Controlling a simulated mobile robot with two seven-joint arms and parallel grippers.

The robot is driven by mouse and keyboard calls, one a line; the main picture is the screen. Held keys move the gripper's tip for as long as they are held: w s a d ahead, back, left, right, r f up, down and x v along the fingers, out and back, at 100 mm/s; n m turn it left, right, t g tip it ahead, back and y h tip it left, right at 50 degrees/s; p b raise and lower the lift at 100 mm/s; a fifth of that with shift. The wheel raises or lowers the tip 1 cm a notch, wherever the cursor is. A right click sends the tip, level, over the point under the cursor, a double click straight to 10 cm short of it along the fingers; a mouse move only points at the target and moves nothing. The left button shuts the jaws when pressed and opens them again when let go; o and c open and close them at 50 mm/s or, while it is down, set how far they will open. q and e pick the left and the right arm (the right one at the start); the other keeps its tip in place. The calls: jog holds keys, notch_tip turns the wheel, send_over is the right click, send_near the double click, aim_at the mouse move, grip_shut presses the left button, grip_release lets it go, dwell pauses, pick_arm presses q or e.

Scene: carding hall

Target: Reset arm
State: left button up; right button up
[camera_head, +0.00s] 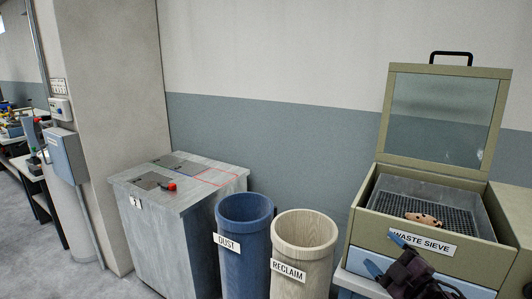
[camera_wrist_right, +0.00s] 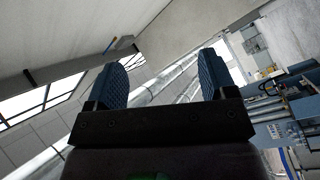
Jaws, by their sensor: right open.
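My right gripper (camera_head: 397,251) shows at the lower right of the head view, dark with blue fingers, in front of the waste sieve box. In the right wrist view its two blue ribbed fingers (camera_wrist_right: 162,82) stand wide apart with nothing between them. That view looks up past the fingers at the ceiling, windows and machinery. My left gripper is in neither view.
The waste sieve (camera_head: 362,223) has its glazed lid raised; a brownish lump (camera_head: 423,219) lies on its mesh. A blue DUST bin (camera_head: 229,259) and a cream RECLAIM bin (camera_head: 287,284) stand left of it. A grey cabinet (camera_head: 150,235) stands further left. Grey floor (camera_head: 85,275) is clear at lower left.

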jog(key=s+d+f+m+g+h, duration=0.1)
jog(key=s+f+m+g+h, duration=0.5)
jog(key=s+f+m, duration=0.8)
jog(key=s+f+h, duration=0.1)
jog(key=s+f, duration=1.1)
jog(key=shift+f, duration=0.35)
jog(key=shift+s, duration=0.1)
jog(key=shift+c, duration=0.3)
